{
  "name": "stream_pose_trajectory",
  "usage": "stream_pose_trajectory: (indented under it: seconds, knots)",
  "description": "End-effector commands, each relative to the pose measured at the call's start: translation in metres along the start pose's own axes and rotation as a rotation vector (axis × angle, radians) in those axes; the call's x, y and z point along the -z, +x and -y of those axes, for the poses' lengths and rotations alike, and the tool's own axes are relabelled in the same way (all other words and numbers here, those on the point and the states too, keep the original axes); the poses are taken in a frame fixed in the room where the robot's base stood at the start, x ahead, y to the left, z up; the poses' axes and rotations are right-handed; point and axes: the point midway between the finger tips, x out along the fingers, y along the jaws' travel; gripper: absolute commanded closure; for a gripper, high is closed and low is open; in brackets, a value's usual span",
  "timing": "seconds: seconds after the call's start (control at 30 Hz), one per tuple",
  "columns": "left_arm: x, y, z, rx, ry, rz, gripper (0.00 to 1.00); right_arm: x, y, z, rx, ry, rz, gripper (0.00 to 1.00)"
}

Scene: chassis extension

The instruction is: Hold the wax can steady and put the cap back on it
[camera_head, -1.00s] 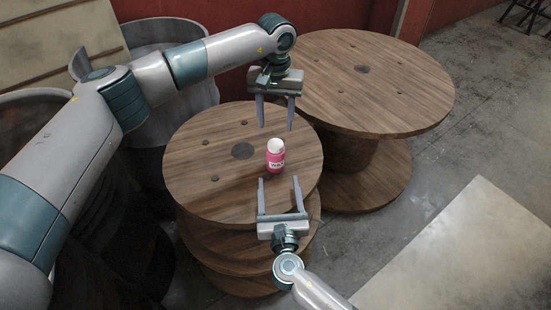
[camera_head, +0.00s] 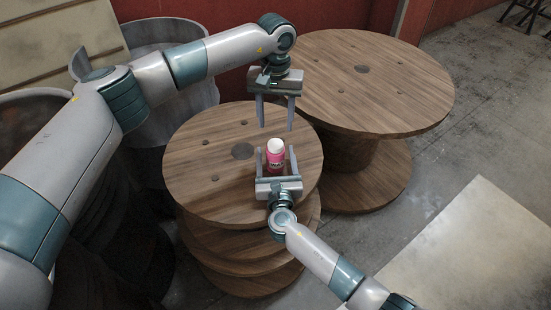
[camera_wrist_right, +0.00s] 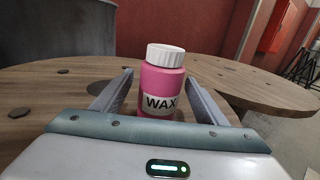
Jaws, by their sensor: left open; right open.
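The pink wax can (camera_head: 275,160) stands upright on the near wooden spool. It has a white label reading WAX in the right wrist view (camera_wrist_right: 158,84). A white ribbed cap (camera_wrist_right: 165,55) sits on top of the can; whether it is tightened I cannot tell. My right gripper (camera_head: 276,148) is open, with one finger on each side of the can and its palm on the near side. My left gripper (camera_head: 276,129) is open and empty, fingers pointing down, just beyond the can in the head view.
The near spool top (camera_head: 200,165) is otherwise clear, with small holes and a dark centre disc. A larger spool (camera_head: 390,85) stands behind to the right. Grey drums (camera_head: 165,120) stand at the left. A red wall (camera_head: 330,15) is behind.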

Motion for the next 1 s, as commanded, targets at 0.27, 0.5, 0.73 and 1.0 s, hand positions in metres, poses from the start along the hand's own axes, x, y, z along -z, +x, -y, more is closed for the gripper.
stream_pose_trajectory:
  seconds: [0.27, 0.5, 0.73, 1.0]
  knots:
    - [0.0000, 0.0000, -0.0001, 0.000, 0.000, 0.000, 0.50, 0.0000, -0.0002, -0.0001, 0.000, 0.000, 0.000, 0.50]
    - [0.0000, 0.0000, -0.0001, 0.000, 0.000, 0.000, 0.50, 0.0001, -0.0003, -0.0001, 0.000, 0.000, 0.000, 1.00]
    - [0.0000, 0.0000, -0.0001, 0.000, -0.045, 0.000, 0.50, 0.0002, -0.0004, -0.0001, 0.000, 0.000, 0.000, 1.00]
    - [-0.0001, 0.0001, -0.0001, 0.000, -0.282, 0.000, 0.50, 0.0002, -0.0005, -0.0001, 0.000, 0.000, 0.000, 1.00]
